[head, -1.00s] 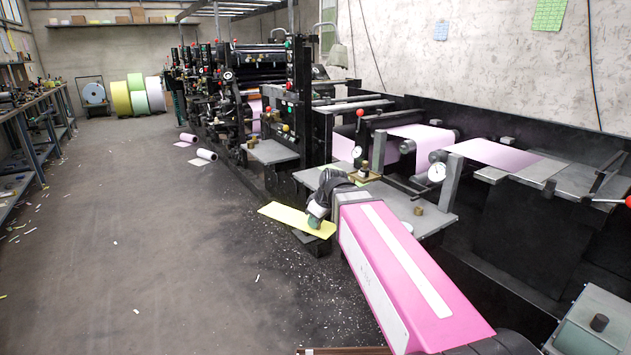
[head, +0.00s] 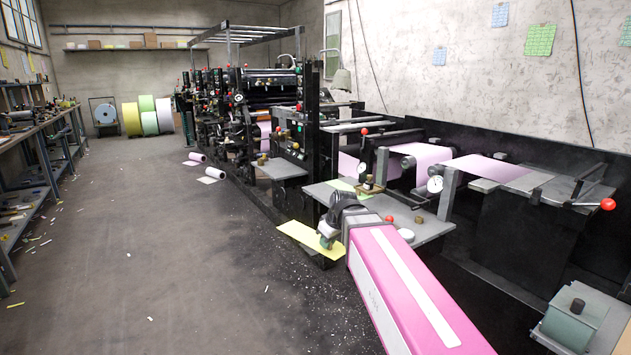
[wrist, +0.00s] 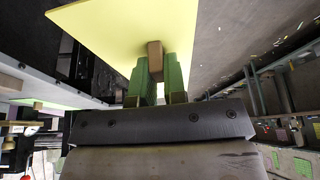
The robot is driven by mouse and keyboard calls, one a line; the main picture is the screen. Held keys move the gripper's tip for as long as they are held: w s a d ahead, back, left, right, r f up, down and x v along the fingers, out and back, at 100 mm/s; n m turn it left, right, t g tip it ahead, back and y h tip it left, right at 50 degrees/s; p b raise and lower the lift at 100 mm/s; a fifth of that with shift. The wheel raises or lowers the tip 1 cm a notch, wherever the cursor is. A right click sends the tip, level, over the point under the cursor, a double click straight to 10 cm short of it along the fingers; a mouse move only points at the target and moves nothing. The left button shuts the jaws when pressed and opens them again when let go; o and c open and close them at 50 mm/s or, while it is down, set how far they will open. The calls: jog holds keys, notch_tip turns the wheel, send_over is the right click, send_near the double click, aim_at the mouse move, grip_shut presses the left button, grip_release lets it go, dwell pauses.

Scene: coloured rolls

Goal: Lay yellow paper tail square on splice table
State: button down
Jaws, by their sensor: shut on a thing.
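The yellow paper tail (head: 305,237) is a flat sheet held out in the air left of the press. My gripper (head: 326,240) is shut at its right end. In the wrist view the yellow sheet (wrist: 120,28) spreads beyond the green fingers of my gripper (wrist: 156,62), with a small brown block (wrist: 155,52) between them. A grey table (head: 425,228) on the machine, which looks like the splice table, lies behind and right of my gripper.
A brass fitting (head: 370,186), a red knob (head: 389,218) and a white disc (head: 406,234) are on the grey table. Open floor (head: 180,270) lies to the left.

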jog(key=w+d+r+m+t+h, duration=0.1)
jog(key=w+d+m+h, duration=0.1)
jog(key=w+d+m, duration=0.35)
jog(key=w+d+m+h, duration=0.1)
jog(key=w+d+m, duration=0.15)
jog(key=d, duration=0.65)
jog(key=s+r+m, duration=0.1)
jog(key=s+r, duration=0.3)
jog(key=s, duration=0.4)
jog(key=shift+s+d, duration=0.3)
jog(key=shift+s, duration=0.1)
jog(key=shift+r, duration=0.1)
